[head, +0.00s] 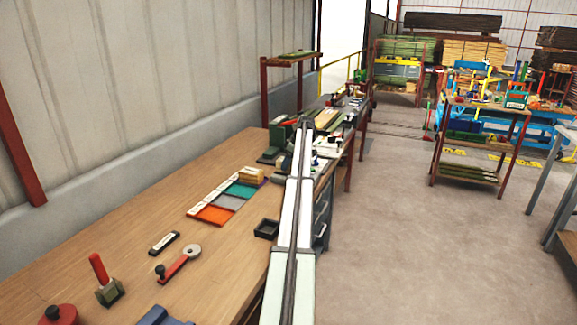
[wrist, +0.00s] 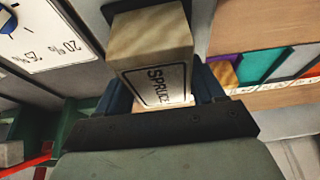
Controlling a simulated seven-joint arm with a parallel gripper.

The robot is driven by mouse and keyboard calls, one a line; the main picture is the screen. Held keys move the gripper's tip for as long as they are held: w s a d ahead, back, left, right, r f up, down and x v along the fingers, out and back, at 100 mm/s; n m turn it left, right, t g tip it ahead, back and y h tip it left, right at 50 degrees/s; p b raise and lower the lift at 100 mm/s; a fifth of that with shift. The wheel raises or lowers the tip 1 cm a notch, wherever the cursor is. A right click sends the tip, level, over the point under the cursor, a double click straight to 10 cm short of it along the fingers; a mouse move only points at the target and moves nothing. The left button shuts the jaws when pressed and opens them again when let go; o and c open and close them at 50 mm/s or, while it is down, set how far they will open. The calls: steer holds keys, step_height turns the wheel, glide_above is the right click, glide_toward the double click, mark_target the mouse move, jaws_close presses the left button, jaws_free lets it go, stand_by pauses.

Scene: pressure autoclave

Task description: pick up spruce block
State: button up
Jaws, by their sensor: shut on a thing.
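The spruce block (wrist: 148,55) is a pale wooden block with a printed label reading "SPRUCE", in the upper middle of the wrist view. My gripper (wrist: 160,90) is shut on it, with a dark blue finger on each side. I cannot tell if the block touches anything beneath it. A dark shape shows just beyond its far end. In the head view my arm reaches away along the bench's right side, and I cannot make out the held block there.
A coloured sorting board (head: 215,214) lies on the wooden bench (head: 130,235), with a wooden block (head: 250,175) at its far end. A small black tray (head: 266,229) sits beside my arm. A dial card (wrist: 40,35) with percent marks shows in the wrist view.

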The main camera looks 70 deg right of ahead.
step_height(320, 180, up, 9)
steer(key=shift+w+r, duration=0.1)
steer(key=shift+w, duration=0.05)
steer(key=w, duration=0.1)
steer(key=w+a+r, duration=0.1)
steer(key=shift+w+a, duration=0.1)
steer(key=shift+w, duration=0.2)
steer(key=w+a+f+n, duration=0.2)
steer(key=w+a, duration=1.1)
steer(key=a, duration=0.1)
steer(key=shift+s+a+f+m, duration=0.3)
steer(key=shift+a+f, duration=0.3)
steer(key=shift+f, duration=1.35)
steer(key=shift+s+a+f+m, duration=0.2)
steer(key=shift+a+f+m, duration=0.25)
steer(key=shift+f, duration=1.5)
steer(key=shift+s+a+f+m, duration=0.25)
steer(key=shift+a+f, duration=0.45)
steer(key=shift+f, duration=1.25)
steer(key=shift+f, duration=0.1)
